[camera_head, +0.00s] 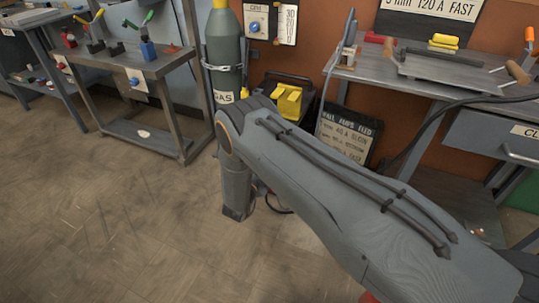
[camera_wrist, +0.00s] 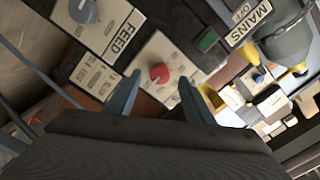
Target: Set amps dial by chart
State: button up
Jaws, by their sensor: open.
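In the wrist view a red dial (camera_wrist: 160,73) sits on a pale panel (camera_wrist: 150,50) with markings too small to read; no amps label is legible. My gripper (camera_wrist: 158,86) is open, its two fingers either side of the red dial in the picture; I see no contact. A grey dial (camera_wrist: 84,10) sits on a panel marked FEED. In the head view a dark chart board (camera_head: 347,136) leans below the bench, with rows that seem to read 40 A SLOW, 80 A MEDIUM, and 120 A FAST. A sign (camera_head: 432,8) above reads 3 mm 120 A FAST. My gripper is hidden there.
A MAINS label (camera_wrist: 250,22) and a green switch (camera_wrist: 207,40) are right of the red dial. In the head view a gas cylinder (camera_head: 223,60), a yellow-fronted item (camera_head: 288,102) and a workbench (camera_head: 425,75) stand along the wall. The floor at left is clear.

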jog(key=v, duration=0.4)
jog(key=shift+s+a+p, duration=0.15)
jog(key=shift+s+p, duration=0.2)
jog(key=shift+w, duration=0.1)
